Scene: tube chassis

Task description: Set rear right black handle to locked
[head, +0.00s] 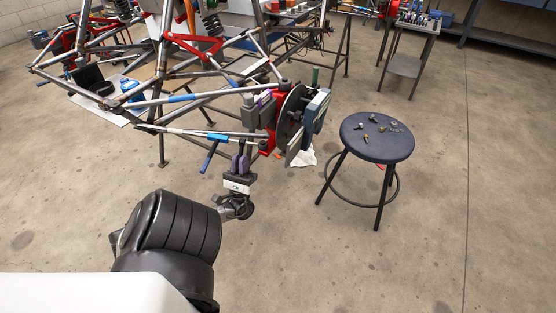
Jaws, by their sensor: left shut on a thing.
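The tube chassis (190,98) reaches in from the upper left and ends at a corner with red brackets (269,120) and a dark round disc (291,115). My left gripper (241,155) is just below and left of that corner, fingers pointing up. It is shut on a small dark part under the lower tubes, which looks like the black handle; the fingers hide most of it, and I cannot tell its setting. A blue handle (209,157) hangs left of the gripper, apart from it. My right gripper is not in view.
A round stool (377,138) with several small metal parts on it stands to the right. A white cloth (301,157) lies below the corner. A grey cart (410,50) is at the back right. The floor in front is clear.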

